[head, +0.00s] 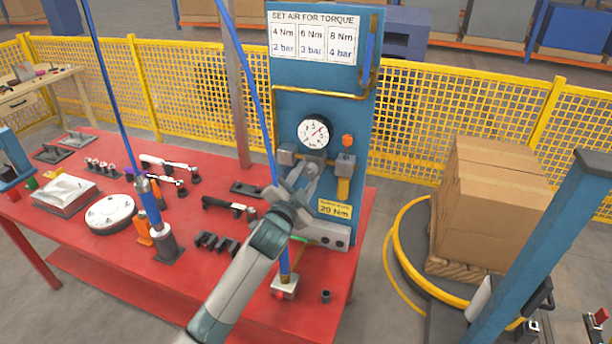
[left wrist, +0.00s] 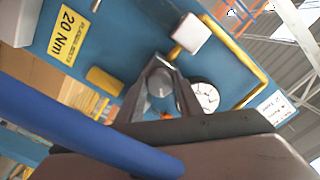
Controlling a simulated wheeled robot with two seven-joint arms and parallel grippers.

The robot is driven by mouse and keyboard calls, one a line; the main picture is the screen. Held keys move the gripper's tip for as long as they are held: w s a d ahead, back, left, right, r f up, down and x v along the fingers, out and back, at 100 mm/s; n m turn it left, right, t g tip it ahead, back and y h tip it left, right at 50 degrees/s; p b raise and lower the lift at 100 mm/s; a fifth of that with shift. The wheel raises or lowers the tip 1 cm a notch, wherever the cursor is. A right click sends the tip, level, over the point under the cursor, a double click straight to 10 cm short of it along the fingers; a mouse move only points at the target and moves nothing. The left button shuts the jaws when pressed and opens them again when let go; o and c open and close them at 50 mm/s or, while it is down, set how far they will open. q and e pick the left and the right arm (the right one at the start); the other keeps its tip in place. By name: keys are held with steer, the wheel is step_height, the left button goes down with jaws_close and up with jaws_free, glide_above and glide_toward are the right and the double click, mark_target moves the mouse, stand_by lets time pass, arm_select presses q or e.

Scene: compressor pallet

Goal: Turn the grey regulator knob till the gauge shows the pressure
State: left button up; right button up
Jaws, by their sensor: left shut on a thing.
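The round white gauge (head: 313,132) is on the blue panel (head: 290,112); its needle appears to point up and right, and its figures are too small to read. It also shows in the left wrist view (left wrist: 205,96). My left gripper (head: 308,176) is at the panel just below the gauge. In the left wrist view its fingers (left wrist: 160,90) are shut around the grey regulator knob (left wrist: 160,82), which they partly cover. A sign (head: 312,40) at the panel top pairs 4 Nm with 2 bar, 6 Nm with 3 bar and 8 Nm with 4 bar. My right gripper is not in view.
A blue hose (head: 262,110) hangs beside the left arm and crosses the left wrist view. A yellow label (head: 335,209) reads 20 Nm. The red table (head: 120,255) holds several tools left of the arm. A cardboard box (head: 490,200) stands on a pallet at right.

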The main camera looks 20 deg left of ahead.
arm_select(q)
steer(key=o, duration=1)
steer(key=shift+o, duration=0.2)
steer(key=shift+s, duration=0.1)
steer(key=shift+s, duration=0.5)
steer(key=s+b, duration=0.5)
steer(key=s, duration=1.1)
steer(key=shift+a, duration=0.3)
steer(key=shift+s, duration=0.1)
